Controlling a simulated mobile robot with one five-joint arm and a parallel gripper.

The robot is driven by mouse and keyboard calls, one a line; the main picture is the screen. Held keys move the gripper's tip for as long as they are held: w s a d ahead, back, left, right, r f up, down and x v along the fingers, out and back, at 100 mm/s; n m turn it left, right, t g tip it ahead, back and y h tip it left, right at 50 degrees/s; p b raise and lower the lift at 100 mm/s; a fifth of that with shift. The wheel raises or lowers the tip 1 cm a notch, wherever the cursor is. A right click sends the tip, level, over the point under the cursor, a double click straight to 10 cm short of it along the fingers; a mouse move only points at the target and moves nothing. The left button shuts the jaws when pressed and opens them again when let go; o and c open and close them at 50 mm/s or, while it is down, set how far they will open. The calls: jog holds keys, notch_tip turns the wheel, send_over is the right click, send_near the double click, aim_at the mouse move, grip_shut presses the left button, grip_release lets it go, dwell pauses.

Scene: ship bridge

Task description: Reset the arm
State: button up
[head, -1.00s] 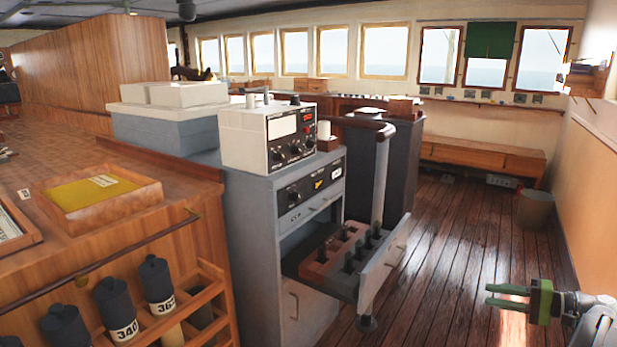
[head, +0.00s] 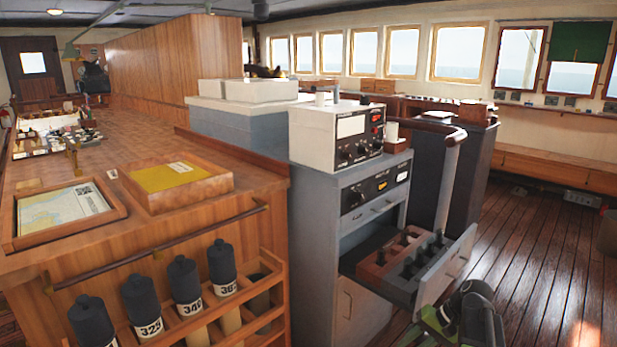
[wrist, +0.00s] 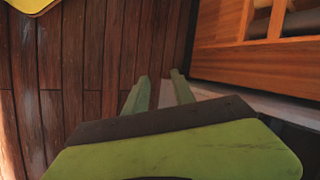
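My gripper (head: 437,326) is at the bottom of the head view, right of centre, in front of the grey cabinet's open drawer. The arm partly covers it there. In the wrist view my gripper (wrist: 159,84) shows two green fingers standing apart. Nothing is held between them. Bare floor planks and the base of a wooden cabinet lie beyond the fingers.
The open drawer (head: 437,280) juts from the grey cabinet (head: 315,215) near my arm. A wooden counter with a rack (head: 215,325) of dark-capped, numbered cylinders stands on the left. The plank floor (head: 540,270) at right is clear.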

jog(key=s+a+f+n+g+h+p, duration=0.1)
jog(key=s+a+n+h, duration=0.15)
jog(key=a, duration=0.55)
jog(key=s+a+f+n+g+h+p, duration=0.15)
jog(key=a+h, duration=0.25)
jog(key=a, duration=0.4)
notch_tip(320, 180, up, 30)
jog(key=p, duration=2.8)
jog(key=shift+w+d+n+t+p, duration=0.15)
jog(key=shift+w+n+t+p, duration=0.2)
jog(key=shift+n+t, duration=0.1)
